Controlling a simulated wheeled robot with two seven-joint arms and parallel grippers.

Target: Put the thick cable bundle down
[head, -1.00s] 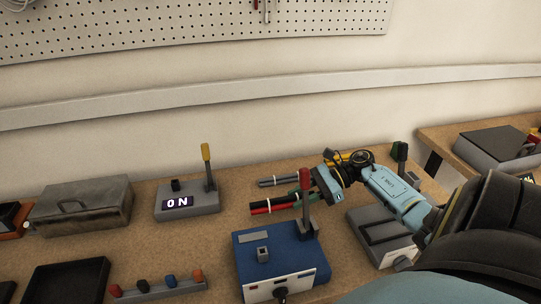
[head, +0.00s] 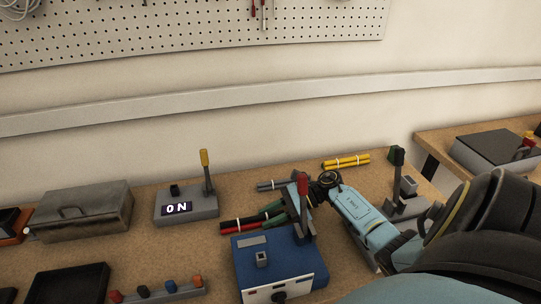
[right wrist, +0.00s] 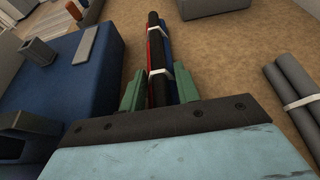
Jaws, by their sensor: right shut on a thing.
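The thick cable bundle (head: 238,224), with black and red cables and a white tie, is in my right gripper (head: 272,214). It lies low over the bench, behind the blue box; whether it touches the bench top is unclear. In the right wrist view the bundle (right wrist: 154,42) shows black, red and blue cables with two white ties, pointing away between the green fingers of my right gripper (right wrist: 158,82). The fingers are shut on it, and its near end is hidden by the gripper. My left gripper is not in view.
The blue box (head: 278,270) with a red-handled lever stands close in front of the bundle. A grey bundle (head: 268,185) lies just behind, a yellow bundle (head: 346,161) further right. The grey ON switch box (head: 187,205) stands left. Bare bench lies between it and the bundle.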

